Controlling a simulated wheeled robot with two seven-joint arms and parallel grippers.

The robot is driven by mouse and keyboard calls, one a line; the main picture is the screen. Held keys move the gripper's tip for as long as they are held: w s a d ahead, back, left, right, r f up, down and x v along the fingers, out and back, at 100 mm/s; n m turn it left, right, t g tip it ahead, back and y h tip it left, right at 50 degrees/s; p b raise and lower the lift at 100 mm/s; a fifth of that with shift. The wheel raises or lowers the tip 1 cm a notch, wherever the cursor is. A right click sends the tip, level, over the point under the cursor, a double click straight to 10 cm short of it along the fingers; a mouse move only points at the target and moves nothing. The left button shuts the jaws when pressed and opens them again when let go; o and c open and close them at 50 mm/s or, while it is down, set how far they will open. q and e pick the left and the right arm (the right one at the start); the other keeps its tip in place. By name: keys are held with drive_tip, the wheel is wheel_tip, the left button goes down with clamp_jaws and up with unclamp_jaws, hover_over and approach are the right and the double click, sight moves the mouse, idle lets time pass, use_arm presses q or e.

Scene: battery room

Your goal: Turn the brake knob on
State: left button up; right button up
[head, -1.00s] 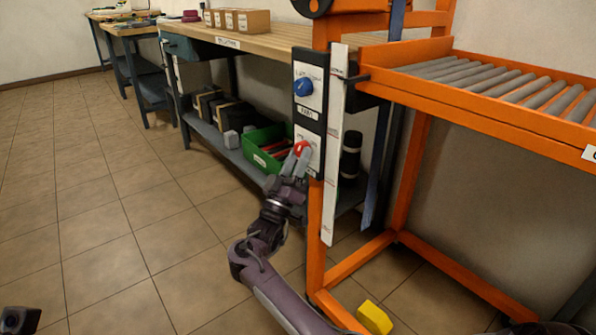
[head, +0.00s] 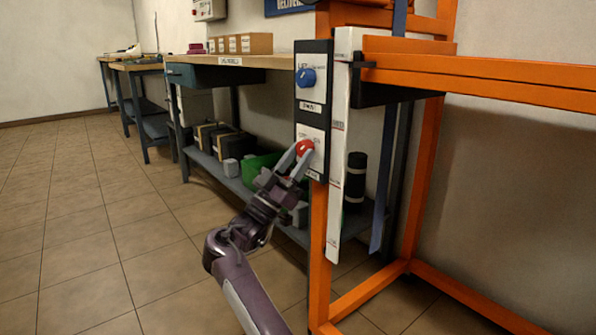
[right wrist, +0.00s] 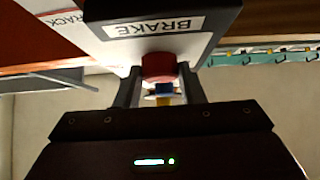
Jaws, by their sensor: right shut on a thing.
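The red brake knob (head: 304,147) sits on the lower plate of the black control panel (head: 312,107) on the orange post. My right gripper (head: 301,160) reaches it from the lower left, its fingers on either side of the knob and shut on it. In the right wrist view the red knob (right wrist: 158,67) lies between the two finger tips, beside a label reading BRAKE (right wrist: 153,27). The fingers partly cover the knob, and I cannot tell which way it points. My left gripper is not in view.
A blue knob (head: 306,77) is above the red one on the same panel. A white scale strip (head: 340,150) hangs just right of it. The orange frame (head: 475,75) stands right, a workbench (head: 275,62) with a green bin behind. The floor at left is clear.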

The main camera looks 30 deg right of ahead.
idle(0.5)
drive_tip(key=o, duration=1)
drive_tip(key=shift+a+f, duration=0.35)
drive_tip(key=v, duration=0.7)
drive_tip(key=shift+p, duration=0.3)
